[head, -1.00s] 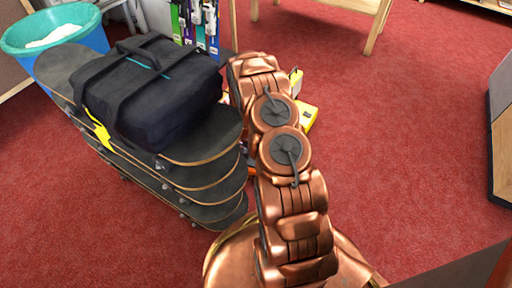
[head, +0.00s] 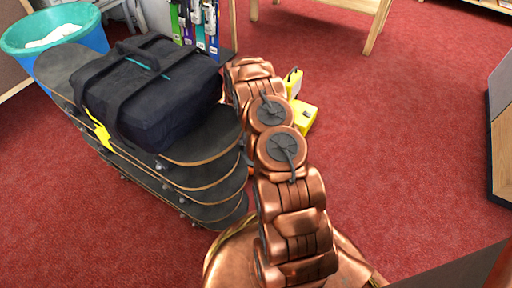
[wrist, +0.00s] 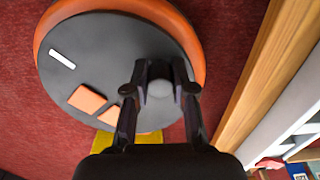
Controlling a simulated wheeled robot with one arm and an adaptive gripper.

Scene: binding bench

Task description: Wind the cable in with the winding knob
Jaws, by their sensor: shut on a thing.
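In the wrist view a round dark grey reel face (wrist: 95,65) with an orange rim fills the upper left. It carries a white bar mark and two orange patches. A grey winding knob (wrist: 160,91) stands out from the right part of the face. My gripper (wrist: 160,78) is shut on the knob, one finger on each side. In the head view my arm hides the gripper, the knob and the reel face. No cable can be made out.
A yellow object (head: 302,117) shows beside my arm. Stacked skateboards (head: 215,180) bearing a black bag (head: 150,95) stand close left of my arm. A blue bin (head: 88,38) with a teal rim is at the far left. Red carpet (head: 400,130) lies clear to the right.

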